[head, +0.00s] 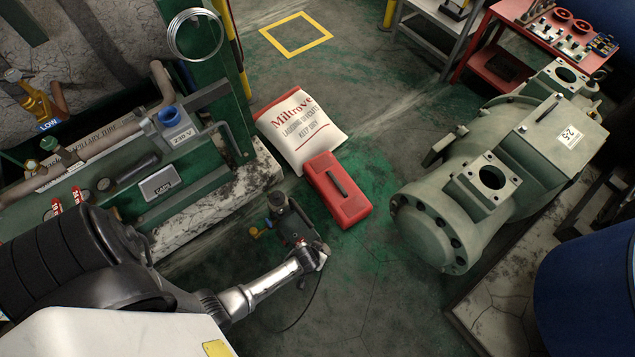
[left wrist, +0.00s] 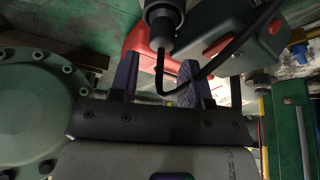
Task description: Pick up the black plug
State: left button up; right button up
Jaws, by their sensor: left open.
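In the left wrist view, my left gripper (left wrist: 157,68) is open, with a dark finger on each side. What looks like the black plug (left wrist: 162,14) is a short dark cylinder with a grey collar, just beyond the fingertips and in line with the gap. A black cable hangs from it, hooks between the fingers and rises to the upper right. I cannot tell whether a finger touches it. In the head view, my left arm reaches in from the lower left to the floor near the middle. The fingers and plug are not clear there. My right gripper is not in view.
A red case (head: 337,190) and a white sack (head: 301,129) lie on the floor beyond my left arm's end. The green compressor (head: 492,195) stands on the right. A green-framed pipe bench (head: 190,205) stands left. Open floor (head: 375,285) lies between.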

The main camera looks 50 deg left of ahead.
pick_arm(q)
jog(key=shift+s+b+x, duration=0.2)
jog(key=shift+b+x, duration=1.95)
jog(key=shift+x, duration=0.15)
jog(key=shift+w+a+f+b, duration=0.2)
jog(key=shift+f+b, duration=0.1)
jog(key=shift+f, duration=0.1)
jog(key=shift+r, duration=0.1)
jog(key=shift+d, duration=0.1)
jog(key=shift+c, duration=0.3)
jog(key=c, duration=0.5)
jog(key=shift+c, duration=0.2)
